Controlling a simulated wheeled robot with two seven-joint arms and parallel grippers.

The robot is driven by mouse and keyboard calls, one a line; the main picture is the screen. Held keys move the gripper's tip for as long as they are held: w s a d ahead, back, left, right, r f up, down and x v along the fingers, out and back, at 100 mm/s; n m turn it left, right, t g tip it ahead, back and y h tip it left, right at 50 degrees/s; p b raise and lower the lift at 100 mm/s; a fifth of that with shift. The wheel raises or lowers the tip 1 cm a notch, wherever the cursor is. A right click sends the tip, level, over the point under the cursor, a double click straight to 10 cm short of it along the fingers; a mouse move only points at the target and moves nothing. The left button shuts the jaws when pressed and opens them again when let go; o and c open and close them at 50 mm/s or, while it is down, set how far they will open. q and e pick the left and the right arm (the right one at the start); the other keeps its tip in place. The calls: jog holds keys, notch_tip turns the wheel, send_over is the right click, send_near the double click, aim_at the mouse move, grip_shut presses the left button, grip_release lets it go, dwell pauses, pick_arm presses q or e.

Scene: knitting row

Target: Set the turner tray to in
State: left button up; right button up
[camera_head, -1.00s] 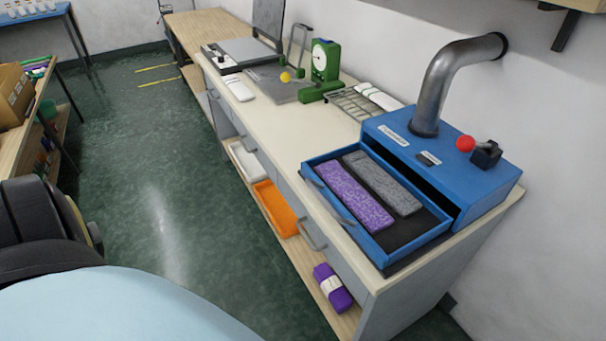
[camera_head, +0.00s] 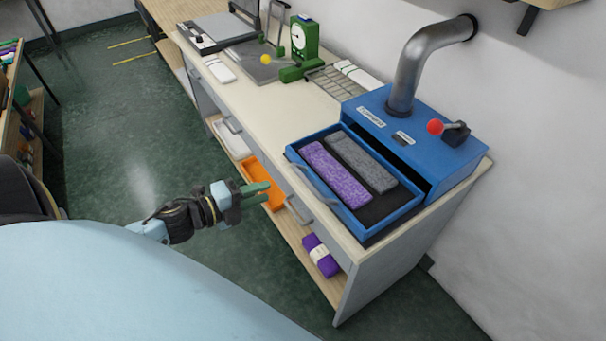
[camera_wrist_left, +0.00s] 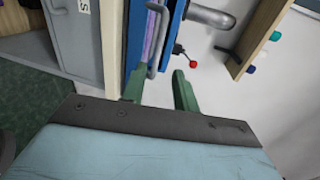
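The turner is a blue box (camera_head: 440,150) with a red-knobbed lever (camera_head: 436,127) on top. Its blue-rimmed tray (camera_head: 376,232) is pulled out at the front and holds a purple knitted strip (camera_head: 335,175) and a grey strip (camera_head: 362,163). A grey bar handle is on the tray's front. My left gripper (camera_head: 262,193) is in front of the bench, left of the tray, apart from it. In the left wrist view its green fingers (camera_wrist_left: 159,90) stand apart with nothing between them, and the tray handle (camera_wrist_left: 156,45) shows ahead of them. My right gripper is not in view.
The turner stands at the near end of a long bench (camera_head: 265,115). A green dial gauge (camera_head: 300,42) and wire rack (camera_head: 335,82) stand farther back. Drawer handles (camera_head: 298,210) stick out below the bench top. An orange bin (camera_head: 262,180) and purple bundle (camera_head: 320,255) sit on the lower shelf.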

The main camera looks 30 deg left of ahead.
aim_at(303, 176)
pick_arm(q)
jog(key=x, duration=1.3)
jog(key=shift+a+f, duration=0.1)
jog(key=shift+f, duration=0.1)
jog(key=shift+c, duration=0.4)
grip_shut()
